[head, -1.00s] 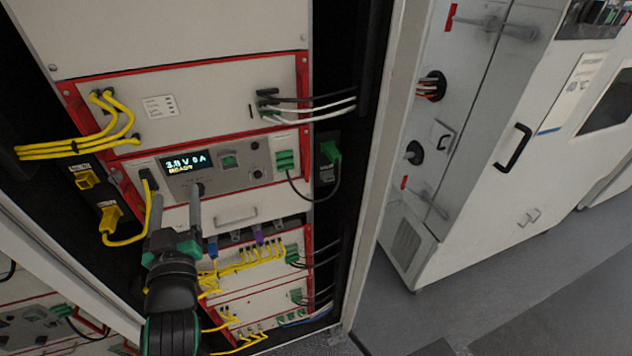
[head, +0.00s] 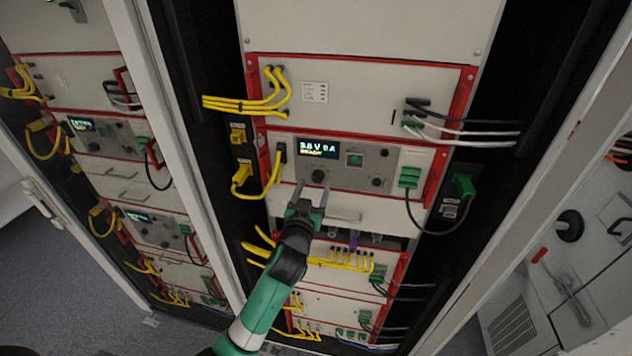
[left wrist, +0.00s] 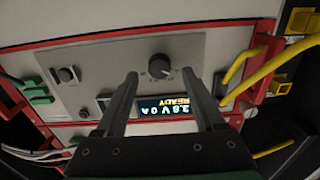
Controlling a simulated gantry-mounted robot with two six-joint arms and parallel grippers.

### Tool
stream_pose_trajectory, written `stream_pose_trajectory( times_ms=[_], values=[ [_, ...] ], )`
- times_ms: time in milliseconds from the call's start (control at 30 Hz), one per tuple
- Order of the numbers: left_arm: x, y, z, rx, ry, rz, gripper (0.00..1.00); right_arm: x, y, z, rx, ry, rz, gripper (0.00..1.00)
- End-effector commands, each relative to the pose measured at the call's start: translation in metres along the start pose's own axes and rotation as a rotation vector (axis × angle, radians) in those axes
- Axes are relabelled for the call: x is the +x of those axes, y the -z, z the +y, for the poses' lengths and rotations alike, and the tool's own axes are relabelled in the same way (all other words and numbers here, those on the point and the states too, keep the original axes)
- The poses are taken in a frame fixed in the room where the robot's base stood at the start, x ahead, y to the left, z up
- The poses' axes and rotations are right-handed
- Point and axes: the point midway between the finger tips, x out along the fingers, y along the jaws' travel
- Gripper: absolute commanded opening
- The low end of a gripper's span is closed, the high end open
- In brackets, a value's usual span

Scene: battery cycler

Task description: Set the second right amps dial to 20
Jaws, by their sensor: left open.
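The cycler panel (head: 343,180) in the middle rack has a lit display (head: 318,149) reading 3.8 V 0 A and READY. A black dial (head: 318,177) sits under the display, and a second black dial (head: 377,182) is farther right. Their markings are too small to read. My left gripper (head: 311,188) is open, its fingers pointing at the dial under the display. In the left wrist view this dial (left wrist: 160,66) appears between and just beyond the two fingertips (left wrist: 160,77), with no clear contact. The other dial (left wrist: 66,74) is at left. My right gripper is out of view.
Yellow cables (head: 270,180) run left of the panel, close to the gripper. A green connector (head: 409,178) with a black cable is at right. A handle (head: 343,215) is below. Another rack (head: 120,140) stands at left.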

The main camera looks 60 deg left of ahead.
Motion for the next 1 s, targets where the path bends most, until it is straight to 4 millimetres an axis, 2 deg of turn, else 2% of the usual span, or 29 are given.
stream_pose_trajectory(
  times_ms=[100,200,467,567,867,1000],
  values=[
    [0.018,0.000,0.000,0.001,0.002,0.000,0.71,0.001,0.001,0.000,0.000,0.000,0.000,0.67],
    [0.025,0.000,0.000,0.001,0.000,0.000,0.71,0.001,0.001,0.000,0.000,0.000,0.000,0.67],
    [0.027,0.000,0.000,0.000,-0.001,0.000,0.71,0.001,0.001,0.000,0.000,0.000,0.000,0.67],
    [0.027,0.000,0.000,0.000,-0.001,0.000,0.56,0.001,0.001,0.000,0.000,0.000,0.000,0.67],
    [0.027,0.000,0.000,0.000,-0.001,0.000,0.02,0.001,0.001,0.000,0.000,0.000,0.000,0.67],
    [0.027,0.000,0.000,0.000,-0.001,0.000,0.00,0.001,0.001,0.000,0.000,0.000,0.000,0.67]
  ],
)
